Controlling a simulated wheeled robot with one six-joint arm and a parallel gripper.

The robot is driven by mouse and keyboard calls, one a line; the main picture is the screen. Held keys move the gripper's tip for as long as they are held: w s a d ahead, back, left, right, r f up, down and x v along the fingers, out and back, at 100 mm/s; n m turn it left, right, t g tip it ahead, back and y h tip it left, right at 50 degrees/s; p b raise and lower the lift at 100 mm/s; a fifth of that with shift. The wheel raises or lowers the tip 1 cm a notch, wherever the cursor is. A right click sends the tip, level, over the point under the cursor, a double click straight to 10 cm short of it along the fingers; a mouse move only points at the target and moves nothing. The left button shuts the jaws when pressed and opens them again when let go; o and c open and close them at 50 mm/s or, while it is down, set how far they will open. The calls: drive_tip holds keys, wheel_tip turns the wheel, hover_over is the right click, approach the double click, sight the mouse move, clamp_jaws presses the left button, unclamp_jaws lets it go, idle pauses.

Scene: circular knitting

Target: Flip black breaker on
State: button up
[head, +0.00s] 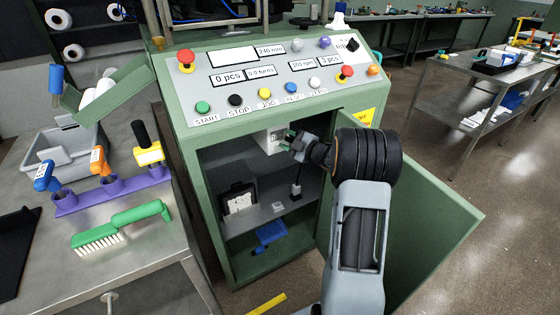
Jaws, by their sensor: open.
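A pale switch box (273,141) is mounted high inside the open green cabinet, under the control panel. A small dark part shows on its face beside my gripper; I cannot tell whether it is the black breaker's lever, or how it is set. My gripper (290,142) is open at the cabinet opening, with its fingers pointing left at the right side of the box. The fingertips are very close to the box; I cannot tell whether they touch it. My gripper hides part of the box's right side.
The cabinet's door (430,235) hangs open at the right, behind my arm. The panel (270,75) slopes above the opening. Inside are a black-and-white box (240,198) and a blue item (268,236). A metal table (150,265) with a green brush (125,228) stands left.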

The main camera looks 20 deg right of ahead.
drive_tip(key=m+h, duration=0.1)
drive_tip(key=h, duration=0.1)
drive_tip(key=a+m+t+h, duration=0.1)
drive_tip(key=shift+s+a+m+h+b, duration=0.1)
drive_tip(key=shift+s+m+h+b, duration=0.05)
drive_tip(key=shift+m+h+b, duration=0.2)
drive_tip(key=m+h, duration=0.1)
drive_tip(key=m+t+h, duration=0.1)
drive_tip(key=h, duration=0.1)
drive_tip(key=shift+a+h, duration=0.25)
drive_tip(key=shift+a, duration=0.05)
drive_tip(key=m+h+p, duration=0.1)
drive_tip(key=h, duration=0.1)
drive_tip(key=m+h+p, duration=0.1)
drive_tip(key=h+p, duration=0.1)
drive_tip(key=a+m+h+p, duration=0.1)
drive_tip(key=m+h+p, duration=0.1)
drive_tip(key=shift+a+r+g, duration=0.1)
drive_tip(key=shift+r+g, duration=0.15)
drive_tip(key=shift+g, duration=0.15)
drive_tip(key=p, duration=0.7)
approach(279, 137)
drive_tip(key=v, duration=0.6)
drive_tip(key=s+a+r+m+g+y+p, duration=0.3)
drive_tip(key=s+a+r+m+g+y, duration=0.2)
drive_tip(key=s+a+r+g, duration=0.3)
drive_tip(key=shift+s+r+m+g, duration=0.75)
drive_tip(key=shift+s+r+g, duration=0.55)
drive_tip(key=shift+s+g, duration=0.8)
